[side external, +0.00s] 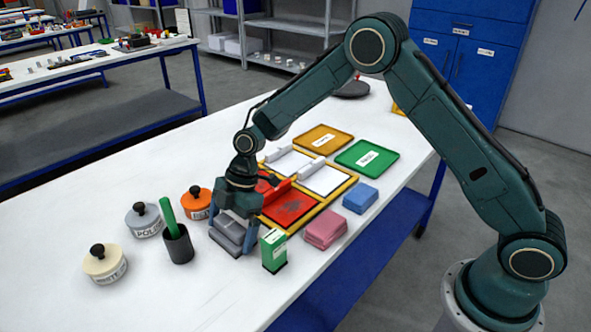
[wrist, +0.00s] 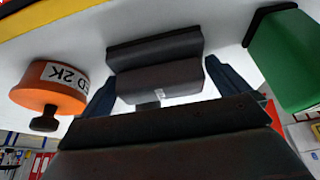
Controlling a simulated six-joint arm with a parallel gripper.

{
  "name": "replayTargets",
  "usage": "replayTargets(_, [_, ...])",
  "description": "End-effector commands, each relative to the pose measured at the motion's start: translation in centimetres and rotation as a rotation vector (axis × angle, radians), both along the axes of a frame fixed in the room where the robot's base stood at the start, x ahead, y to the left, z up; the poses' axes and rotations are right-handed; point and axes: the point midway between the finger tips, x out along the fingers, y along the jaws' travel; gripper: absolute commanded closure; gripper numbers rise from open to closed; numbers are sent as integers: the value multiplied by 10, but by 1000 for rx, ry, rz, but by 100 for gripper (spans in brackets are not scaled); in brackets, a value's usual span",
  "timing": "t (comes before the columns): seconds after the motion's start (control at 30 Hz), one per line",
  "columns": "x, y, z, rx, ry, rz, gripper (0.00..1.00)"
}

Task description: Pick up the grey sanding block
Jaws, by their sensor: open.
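The grey sanding block (side external: 228,237) lies on the white table at the front end of the framed tray, below my gripper (side external: 236,225). In the wrist view the grey block (wrist: 155,60) shows as a dark grey stepped shape between the two blue fingers of my gripper (wrist: 160,92). The fingers stand apart, one on each side of the block. I cannot tell whether either finger touches it.
A green box (side external: 273,250) stands close to the right of the block. An orange pot (side external: 196,203), a dark cup (side external: 178,245) and grey and cream pots are on the left. Pink (side external: 326,229) and blue (side external: 360,197) blocks lie right. The yellow-framed tray (side external: 330,199) is behind.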

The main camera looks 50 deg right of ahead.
Motion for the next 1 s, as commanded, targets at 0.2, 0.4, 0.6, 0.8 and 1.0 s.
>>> replayTargets(0.2, [0,0,0,0,0,0,0])
replayTargets(0.4, [0,0,0,0,0,0,2])
replayTargets(0.6, [0,0,1,0,0,1,35])
replayTargets(0.8, [0,0,1,0,0,1,35])
replayTargets(1.0, [0,0,6,0,-1,1,35])
